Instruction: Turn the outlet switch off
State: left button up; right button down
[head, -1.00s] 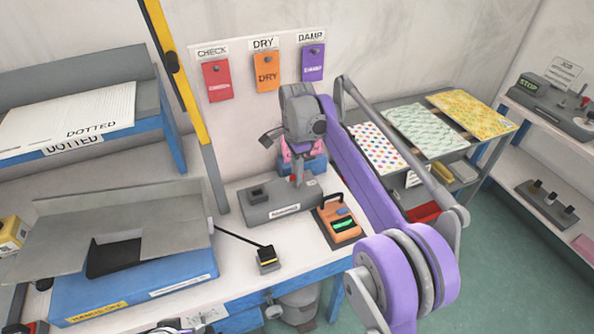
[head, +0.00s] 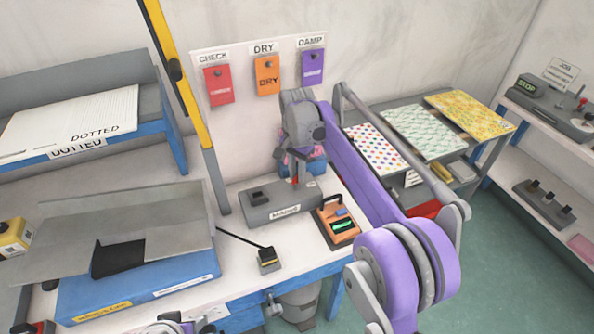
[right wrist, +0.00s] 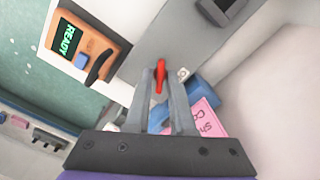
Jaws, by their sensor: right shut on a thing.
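The outlet switch appears to be the small red lever (right wrist: 160,76) on the long grey box (head: 262,207), which lies on the white bench against the wall board. My right gripper (head: 296,176) reaches down over the right part of that box. In the right wrist view its fingers (right wrist: 161,80) are shut on the red lever. In the head view the fingers mostly hide the lever. Only a part of what seems to be my left gripper (head: 178,327) shows at the bottom edge, and its jaws cannot be made out.
An orange meter (head: 337,222) with a green screen stands close right of the grey box; its screen reads READY in the wrist view. A small black-and-yellow block (head: 268,260) on a cable lies in front. A pink tag (right wrist: 205,118) and blue block sit behind the fingers.

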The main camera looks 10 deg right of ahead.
jog(key=n+p, duration=0.1)
jog(key=n, duration=0.4)
jog(key=shift+n, duration=0.3)
pick_arm(q)
jog(key=shift+w+r, duration=0.2)
jog(key=shift+r, duration=0.35)
jog(key=shift+w+r, duration=0.15)
jog(key=shift+r, duration=0.4)
pick_arm(e)
jog(key=n, duration=0.5)
jog(key=shift+n, duration=0.3)
jog(key=c, duration=0.8)
grip_release()
jog(key=shift+o, duration=0.2)
jog(key=shift+r, duration=0.1)
pick_arm(q)
jog(key=shift+w+r+p, duration=0.3)
jog(key=shift+r+p, duration=0.45)
jog(key=shift+p, duration=0.05)
pick_arm(e)
notch_tip(320, 180, up, 11)
jog(key=shift+f, duration=0.2)
